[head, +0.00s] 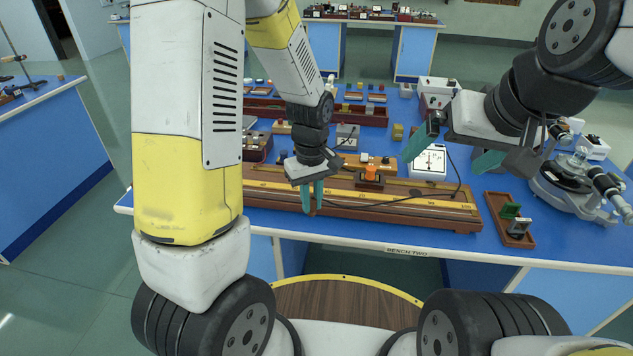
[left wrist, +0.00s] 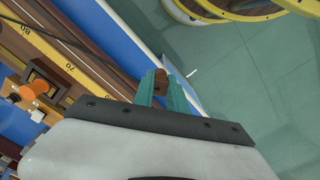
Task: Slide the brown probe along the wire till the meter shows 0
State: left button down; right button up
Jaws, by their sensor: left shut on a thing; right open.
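My left gripper (head: 311,196) is shut on the brown probe, which shows between the teal fingertips (left wrist: 161,92) in the left wrist view as a small brown block (left wrist: 160,78). In the head view the fingers hide most of it. It is over the front part of the long wooden wire board (head: 400,213) with a yellow scale; I cannot tell whether it touches the wire. The white meter (head: 429,162) stands behind the board, its needle near the middle; the exact reading is too small. My right gripper (head: 452,152) is open and empty, near the meter.
An orange-knobbed block (head: 370,173) sits at the board's back; it also shows in the left wrist view (left wrist: 34,88). A black cable (head: 420,196) crosses the board. A wooden tray (head: 509,220) and a spectrometer (head: 570,178) stand to the right. The bench's front edge is close.

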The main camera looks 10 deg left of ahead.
aim_at(280, 195)
pick_arm(q)
jog(key=w+a+f+n, duration=0.1)
jog(key=w+a, duration=0.1)
jog(key=w, duration=0.1)
jog(key=w+a+f+n, duration=0.1)
jog(key=w+a+n, duration=0.1)
jog(key=w+a, duration=0.1)
jog(key=w+a+f+n, duration=0.1)
jog(key=w+a+n, duration=0.1)
jog(key=w, duration=0.3)
jog(key=shift+w+a+f, duration=0.15)
jog(key=shift+a+f, duration=0.05)
jog(key=shift+f, duration=0.1)
jog(key=shift+f, duration=0.2)
jog(key=shift+f, duration=0.3)
jog(key=shift+a, duration=1.95)
jog(key=shift+s+f, duration=0.2)
jog(key=shift+f, duration=0.1)
dwell(1.7)
jog(key=c, duration=1.4)
grip_release()
jog(key=shift+o, duration=0.6)
jog(key=shift+w, duration=0.15)
